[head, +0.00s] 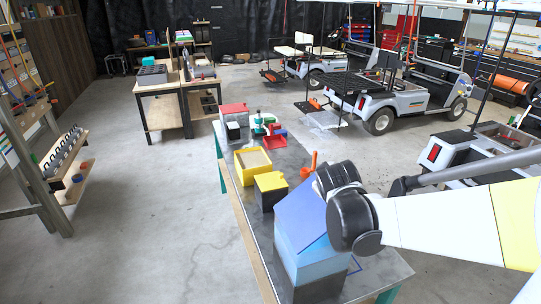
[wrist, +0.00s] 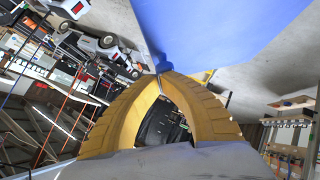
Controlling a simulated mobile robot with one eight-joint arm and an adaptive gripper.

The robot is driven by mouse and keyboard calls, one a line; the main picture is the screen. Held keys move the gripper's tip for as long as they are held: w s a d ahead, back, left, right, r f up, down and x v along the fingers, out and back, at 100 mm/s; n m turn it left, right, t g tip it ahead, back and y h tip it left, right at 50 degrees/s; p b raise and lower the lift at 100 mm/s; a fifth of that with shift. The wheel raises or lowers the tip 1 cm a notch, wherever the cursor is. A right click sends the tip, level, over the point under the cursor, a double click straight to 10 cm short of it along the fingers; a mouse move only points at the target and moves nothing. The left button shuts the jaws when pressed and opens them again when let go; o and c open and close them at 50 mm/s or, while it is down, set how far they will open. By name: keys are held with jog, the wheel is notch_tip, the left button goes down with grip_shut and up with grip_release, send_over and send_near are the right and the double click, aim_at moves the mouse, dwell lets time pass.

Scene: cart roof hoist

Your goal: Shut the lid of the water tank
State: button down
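The water tank (head: 309,263) is a light-blue box with a dark lower part at the near end of the bench in the head view. Its blue lid (head: 302,211) is raised and tilted. In the wrist view the lid (wrist: 220,30) fills the upper middle and narrows to a small darker blue tab (wrist: 163,65). My gripper (wrist: 161,75) has two yellow fingers whose tips come together at this tab and look shut on it. In the head view the fingers are hidden behind my dark wrist joint, right of the lid. The tank's inside is not visible.
The grey bench (head: 230,178) also bears a yellow-rimmed box (head: 253,161), a yellow-topped black box (head: 270,190), an orange item (head: 308,168) and a red-topped box (head: 234,118). Golf carts (head: 395,103) stand behind at the right. Floor left of the bench is clear.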

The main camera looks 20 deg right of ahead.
jog(key=d+f+y+b, duration=0.1)
jog(key=d+f, duration=0.1)
jog(key=d+f+m+y+b, duration=0.1)
jog(key=d+f+b, duration=0.1)
jog(key=f, duration=0.1)
jog(key=d+f+m+y+b, duration=0.1)
jog(key=d+f+y+b, duration=0.1)
jog(key=f, duration=0.1)
jog(key=shift+f, duration=0.1)
jog(key=shift+d+f+b, duration=0.2)
jog(key=shift+f+b, duration=0.15)
jog(key=shift+f, duration=0.15)
jog(key=shift+d+f+b, duration=0.15)
jog(key=shift+f+b, duration=0.15)
jog(key=shift+f, duration=0.2)
jog(key=shift+w+r+p, duration=0.1)
jog(key=shift+r+p, duration=0.2)
jog(key=w+d+r+p+v, duration=0.15)
jog(key=p+v, duration=0.35)
jog(key=v, duration=0.7)
jog(key=g+y+b, duration=0.1)
jog(key=g+b, duration=0.1)
jog(key=b, duration=0.6)
send_near(314, 236)
jog(key=x, duration=0.4)
jog(key=shift+f, duration=0.15)
jog(key=s+a+f+b, duration=0.7)
jog(key=s+a+f, duration=0.2)
jog(key=shift+a+m, duration=0.3)
jog(key=shift+m, duration=0.1)
